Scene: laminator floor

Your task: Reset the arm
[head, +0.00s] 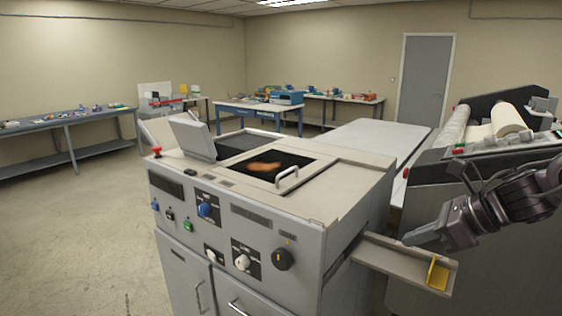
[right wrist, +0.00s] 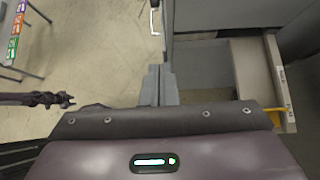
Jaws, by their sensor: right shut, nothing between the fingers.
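My right gripper (head: 408,240) comes in from the right in the head view, with its closed fingertips just above the near side of a pulled-out tray (head: 395,262) at the machine's right side. In the right wrist view the fingers (right wrist: 160,72) are pressed together with nothing between them. My left gripper is not visible in the head view.
A grey laminator cabinet (head: 240,225) with knobs, a raised screen (head: 192,138) and a windowed lid (head: 265,165) stands in front. A roller machine (head: 480,130) is at right. Workbenches (head: 70,118) line the walls. Floor at left (head: 80,230) is free.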

